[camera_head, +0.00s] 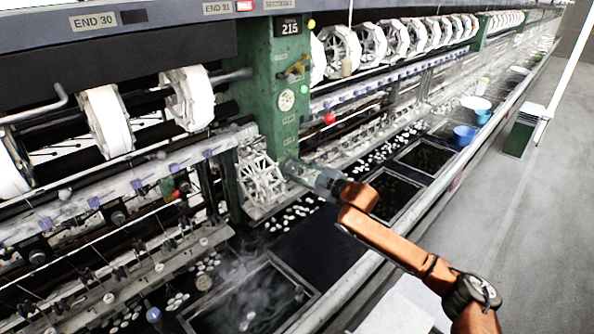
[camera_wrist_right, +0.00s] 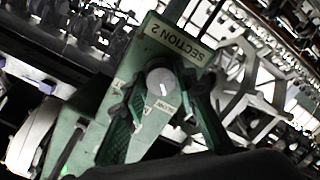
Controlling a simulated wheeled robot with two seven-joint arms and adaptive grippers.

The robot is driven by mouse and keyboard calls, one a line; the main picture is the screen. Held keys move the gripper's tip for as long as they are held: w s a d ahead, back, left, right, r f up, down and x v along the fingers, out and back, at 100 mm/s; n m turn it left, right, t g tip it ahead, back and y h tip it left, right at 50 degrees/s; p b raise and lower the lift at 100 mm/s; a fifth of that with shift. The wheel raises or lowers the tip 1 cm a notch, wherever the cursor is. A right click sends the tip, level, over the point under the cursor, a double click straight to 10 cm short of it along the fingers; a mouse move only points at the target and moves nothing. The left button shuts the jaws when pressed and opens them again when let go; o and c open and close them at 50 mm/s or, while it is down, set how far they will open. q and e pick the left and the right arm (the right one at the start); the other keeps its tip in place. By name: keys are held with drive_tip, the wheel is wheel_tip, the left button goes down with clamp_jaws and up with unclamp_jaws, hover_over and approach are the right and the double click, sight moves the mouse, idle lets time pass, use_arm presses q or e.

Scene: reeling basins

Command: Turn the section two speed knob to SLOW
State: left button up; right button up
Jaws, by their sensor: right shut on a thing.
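The section two speed knob (camera_wrist_right: 160,80) is a round grey knob with a pale mark on its face, on a green panel under a SECTION 2 label (camera_wrist_right: 175,38). The mark's exact direction is hard to read. My right gripper (camera_wrist_right: 163,90) has one finger on each side of the knob and is shut on it. Below the knob is a small white label (camera_wrist_right: 163,108) that seems to read SLOW. In the head view my right gripper (camera_head: 318,178) reaches the low part of the green post (camera_head: 283,110) and hides the knob. My left gripper is not in view.
A white open reel (camera_head: 260,180) is close left of the post. Dark water basins (camera_head: 425,157) line the machine's front, with white cocoons around them. Blue bowls (camera_head: 464,135) stand farther along the edge. The grey floor at right is mostly clear.

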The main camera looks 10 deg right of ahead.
drive_tip(key=o, duration=1.1)
drive_tip(key=shift+o, duration=0.2)
drive_tip(key=shift+s+d, duration=0.15)
drive_tip(key=v, duration=1.1)
drive_tip(key=shift+s+d, duration=0.2)
drive_tip(key=shift+s, duration=0.1)
